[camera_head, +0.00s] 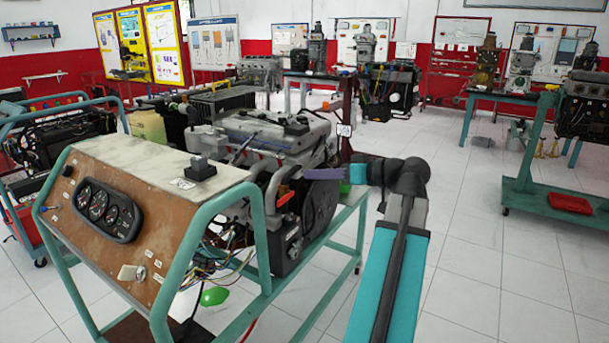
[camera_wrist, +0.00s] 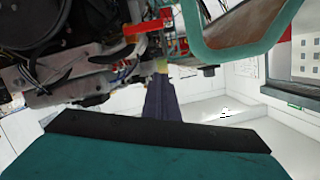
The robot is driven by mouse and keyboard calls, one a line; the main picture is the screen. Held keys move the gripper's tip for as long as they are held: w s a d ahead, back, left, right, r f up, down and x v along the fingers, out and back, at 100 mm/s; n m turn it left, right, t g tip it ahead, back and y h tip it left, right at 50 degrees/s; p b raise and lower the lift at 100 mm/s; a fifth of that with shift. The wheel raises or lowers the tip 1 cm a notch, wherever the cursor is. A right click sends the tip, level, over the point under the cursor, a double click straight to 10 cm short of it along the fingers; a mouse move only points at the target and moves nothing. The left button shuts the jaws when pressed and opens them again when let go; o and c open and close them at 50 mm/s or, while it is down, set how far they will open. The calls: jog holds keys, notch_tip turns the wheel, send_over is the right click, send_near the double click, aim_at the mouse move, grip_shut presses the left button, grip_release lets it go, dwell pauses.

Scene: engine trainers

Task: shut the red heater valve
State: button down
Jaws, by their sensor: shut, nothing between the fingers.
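The red heater valve handle (camera_head: 286,197) shows on the near side of the engine, by the trainer's teal frame. In the wrist view the red handle (camera_wrist: 147,26) is near the top, beyond my fingertips. My gripper (camera_head: 290,174) reaches left from my teal wrist, close to the handle and slightly above it in the head view. In the wrist view my gripper (camera_wrist: 161,76) shows as dark purple fingers, shut and empty. A gap shows between the fingertips and the handle in the wrist view; its depth is hard to judge.
The teal tube frame (camera_head: 262,235) and gauge panel (camera_head: 108,209) stand left of the valve. A teal frame bar also curves close by in the wrist view (camera_wrist: 192,45). Hoses and loose wires (camera_head: 225,258) hang below. Tiled floor (camera_head: 480,270) is open at the right.

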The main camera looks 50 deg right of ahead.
jog(key=shift+v, duration=0.9)
jog(key=shift+a, duration=0.1)
